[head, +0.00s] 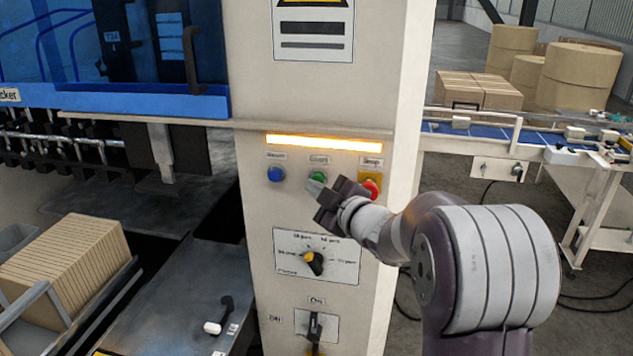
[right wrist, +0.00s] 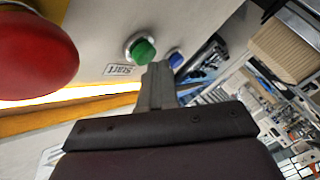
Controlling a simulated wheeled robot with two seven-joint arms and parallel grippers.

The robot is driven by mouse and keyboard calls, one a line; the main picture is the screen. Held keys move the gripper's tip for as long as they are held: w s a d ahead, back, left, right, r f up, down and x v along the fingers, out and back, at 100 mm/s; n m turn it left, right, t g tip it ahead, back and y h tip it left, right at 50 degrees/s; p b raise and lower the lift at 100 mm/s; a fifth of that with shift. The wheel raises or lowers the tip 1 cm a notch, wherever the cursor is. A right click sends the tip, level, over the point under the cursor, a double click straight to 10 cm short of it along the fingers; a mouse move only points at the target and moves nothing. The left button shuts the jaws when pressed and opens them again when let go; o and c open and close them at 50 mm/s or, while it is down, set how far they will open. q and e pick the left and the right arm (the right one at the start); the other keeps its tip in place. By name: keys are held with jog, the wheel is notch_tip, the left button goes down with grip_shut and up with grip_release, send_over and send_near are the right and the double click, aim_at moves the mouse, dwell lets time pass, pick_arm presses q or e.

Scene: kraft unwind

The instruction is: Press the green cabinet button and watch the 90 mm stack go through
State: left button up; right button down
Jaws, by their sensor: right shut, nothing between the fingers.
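The green button (head: 318,177) sits between a blue button (head: 275,174) and a red stop button (head: 370,188) on the pale cabinet front. In the right wrist view the green button (right wrist: 143,50) shows a "Start" label beside it. My right gripper (head: 315,189) is shut and empty, its fingertips just in front of and slightly below the green button. In the right wrist view the fingertips (right wrist: 158,72) are close beside the green button; I cannot tell whether they touch it. A brown stack of sheets (head: 70,265) stands in a holder at the lower left. My left gripper is not in view.
An amber light bar (head: 324,143) glows above the buttons. A selector dial (head: 312,262) and a lower switch (head: 315,328) sit below. The large red button (right wrist: 35,45) is close to my right gripper. A blue conveyor (head: 490,131) runs behind at right.

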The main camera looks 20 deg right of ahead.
jog(key=shift+w+d, duration=0.3)
jog(key=shift+w, duration=0.15)
dwell(0.6)
jog(key=shift+s+a, duration=0.1)
jog(key=shift+s+a+b, duration=0.4)
jog(key=shift+s+a, duration=0.05)
jog(key=shift+s, duration=0.2)
jog(key=shift+s+a+b, duration=0.45)
jog(key=shift+s+a, duration=0.3)
jog(key=shift+s, duration=0.25)
jog(key=shift+s+a+b, duration=0.45)
jog(key=shift+s+a, duration=0.3)
jog(key=shift+s, duration=0.25)
